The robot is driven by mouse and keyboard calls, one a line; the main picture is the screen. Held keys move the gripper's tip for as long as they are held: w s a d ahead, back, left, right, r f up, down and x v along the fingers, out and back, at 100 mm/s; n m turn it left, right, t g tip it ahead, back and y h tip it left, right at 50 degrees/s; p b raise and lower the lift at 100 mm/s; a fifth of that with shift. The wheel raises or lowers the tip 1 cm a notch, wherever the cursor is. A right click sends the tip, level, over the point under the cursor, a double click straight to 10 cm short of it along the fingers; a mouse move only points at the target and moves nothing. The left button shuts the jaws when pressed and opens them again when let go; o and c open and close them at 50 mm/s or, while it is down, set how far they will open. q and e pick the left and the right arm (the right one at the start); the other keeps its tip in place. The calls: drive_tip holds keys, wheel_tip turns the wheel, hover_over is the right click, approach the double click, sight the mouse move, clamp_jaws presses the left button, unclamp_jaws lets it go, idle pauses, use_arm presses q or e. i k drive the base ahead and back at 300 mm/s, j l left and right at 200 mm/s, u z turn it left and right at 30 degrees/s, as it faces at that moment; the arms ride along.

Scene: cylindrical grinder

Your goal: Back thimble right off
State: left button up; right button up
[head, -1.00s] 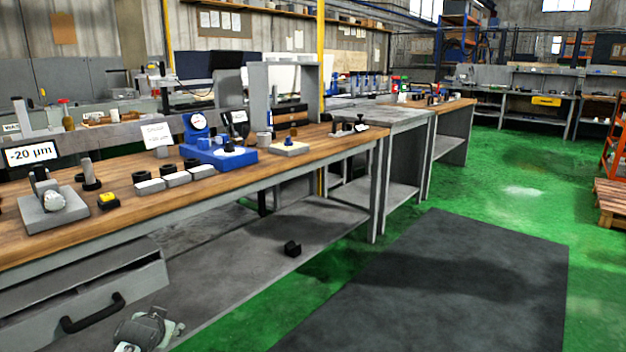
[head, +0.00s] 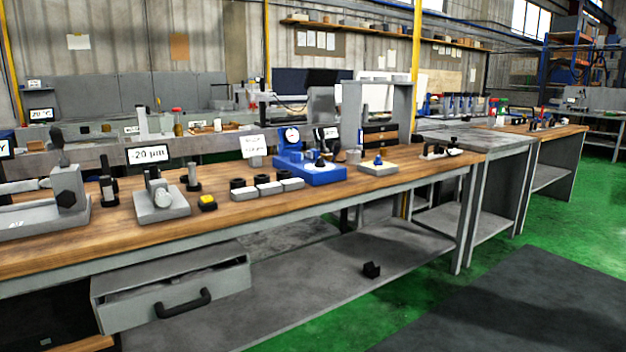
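A small measuring device, which looks like a micrometer in a stand, sits on a grey base (head: 163,212) on the wooden bench. Its pale round end, perhaps the thimble (head: 162,197), faces me. Its fine details are too small to read. A display reading "-20 µm" (head: 148,155) stands just behind it. Neither of my grippers shows in the head view.
An open drawer (head: 172,290) juts out below. Green floor is free at right.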

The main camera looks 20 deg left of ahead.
sight(163, 198)
drive_tip(key=u, duration=1.35)
